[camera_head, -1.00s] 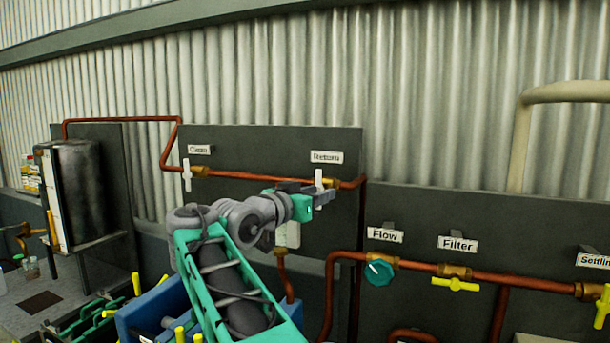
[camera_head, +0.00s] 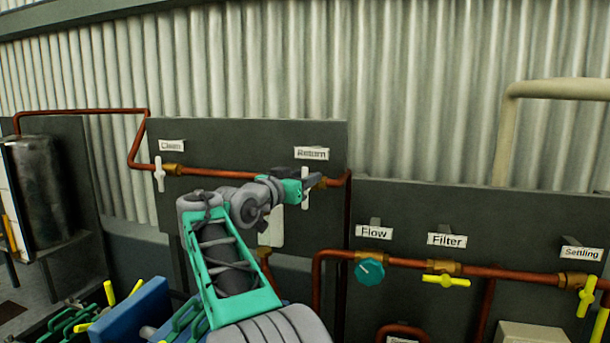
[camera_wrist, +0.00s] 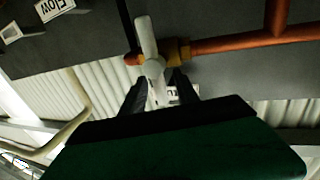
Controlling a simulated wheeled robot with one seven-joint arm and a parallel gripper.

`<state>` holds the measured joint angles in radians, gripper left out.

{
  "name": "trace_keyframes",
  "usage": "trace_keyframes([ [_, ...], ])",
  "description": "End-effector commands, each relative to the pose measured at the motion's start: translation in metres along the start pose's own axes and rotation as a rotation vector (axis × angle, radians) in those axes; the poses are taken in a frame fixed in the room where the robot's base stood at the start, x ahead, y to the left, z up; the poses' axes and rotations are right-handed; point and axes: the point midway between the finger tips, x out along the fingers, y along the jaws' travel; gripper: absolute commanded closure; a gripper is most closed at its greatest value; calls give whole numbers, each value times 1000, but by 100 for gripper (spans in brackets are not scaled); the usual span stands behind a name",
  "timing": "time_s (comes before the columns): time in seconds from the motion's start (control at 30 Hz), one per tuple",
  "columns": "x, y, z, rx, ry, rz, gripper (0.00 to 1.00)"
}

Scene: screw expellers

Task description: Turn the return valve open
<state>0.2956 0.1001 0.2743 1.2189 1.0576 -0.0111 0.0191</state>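The return valve is a white lever handle with a brass body on a copper pipe, under the "Return" label (camera_head: 312,153). In the head view its handle (camera_head: 305,174) stands upright, partly covered by my gripper (camera_head: 316,182). In the wrist view, which looks turned over, the handle (camera_wrist: 149,45) runs along the picture's height and crosses the pipe. My gripper (camera_wrist: 158,88) is open, its two dark fingers on either side of one end of the handle. Gaps show between fingers and handle. The green gripper body hides the lower part of the wrist view.
Left on the same panel is the "Clean" valve (camera_head: 159,174) with an upright white handle. To the right are a teal flow knob (camera_head: 370,271), a yellow filter valve (camera_head: 446,281) and a yellow settling valve (camera_head: 586,297). Copper pipes run along the panels. A blue machine (camera_head: 135,313) stands below left.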

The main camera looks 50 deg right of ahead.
Motion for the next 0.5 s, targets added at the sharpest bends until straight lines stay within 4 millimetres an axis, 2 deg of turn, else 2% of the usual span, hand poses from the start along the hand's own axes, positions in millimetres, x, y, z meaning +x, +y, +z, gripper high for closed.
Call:
trace_keyframes([
  [0.13, 0, 0, 0, 0, 0, 1, 64],
  [0.5, 0, 1, 0, 0, 0, 2, 94],
])
